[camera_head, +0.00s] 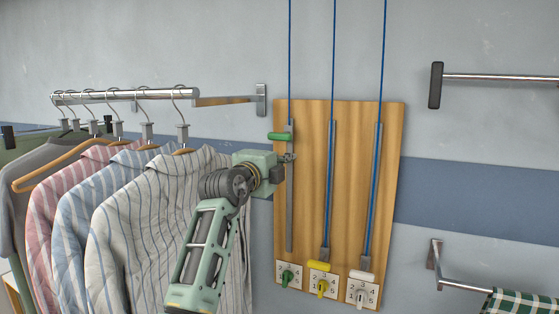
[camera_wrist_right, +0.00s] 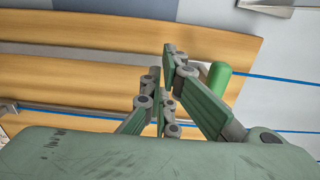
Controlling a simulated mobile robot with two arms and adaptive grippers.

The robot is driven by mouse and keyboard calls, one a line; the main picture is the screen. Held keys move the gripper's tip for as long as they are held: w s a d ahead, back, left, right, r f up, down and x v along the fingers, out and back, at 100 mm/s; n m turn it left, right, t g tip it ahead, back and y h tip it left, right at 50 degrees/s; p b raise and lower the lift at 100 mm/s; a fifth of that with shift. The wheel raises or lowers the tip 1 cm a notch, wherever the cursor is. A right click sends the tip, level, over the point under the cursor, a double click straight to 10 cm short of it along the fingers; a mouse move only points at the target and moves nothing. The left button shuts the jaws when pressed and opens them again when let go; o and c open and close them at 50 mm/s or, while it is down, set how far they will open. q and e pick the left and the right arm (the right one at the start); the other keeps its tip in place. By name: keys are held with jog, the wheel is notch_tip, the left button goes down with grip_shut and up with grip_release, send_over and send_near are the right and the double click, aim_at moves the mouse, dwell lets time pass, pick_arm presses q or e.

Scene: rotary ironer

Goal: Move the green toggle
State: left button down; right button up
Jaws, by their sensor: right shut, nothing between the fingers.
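A wooden board (camera_head: 310,190) on the wall carries three vertical slide tracks with blue cords. The green handle (camera_head: 280,136) is near the top of the left track (camera_head: 289,215). It also shows in the right wrist view (camera_wrist_right: 219,77), just right of my right gripper's fingers (camera_wrist_right: 164,85). A green dial knob (camera_head: 287,276) is on a numbered plate below that track. My right gripper (camera_head: 290,158) is shut and empty in front of the left track, just below the green handle. Whether it touches the handle is unclear. My left gripper is not in view.
A yellow handle (camera_head: 321,266) and a white handle (camera_head: 362,275) sit low on the other tracks, above yellow and white knobs. Striped shirts (camera_head: 140,225) hang from a rail (camera_head: 125,96) at left, close to my arm. Wall rails stand out at right.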

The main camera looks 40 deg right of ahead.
jog(key=o, duration=0.8)
jog(key=shift+c, duration=0.2)
jog(key=shift+r, duration=0.1)
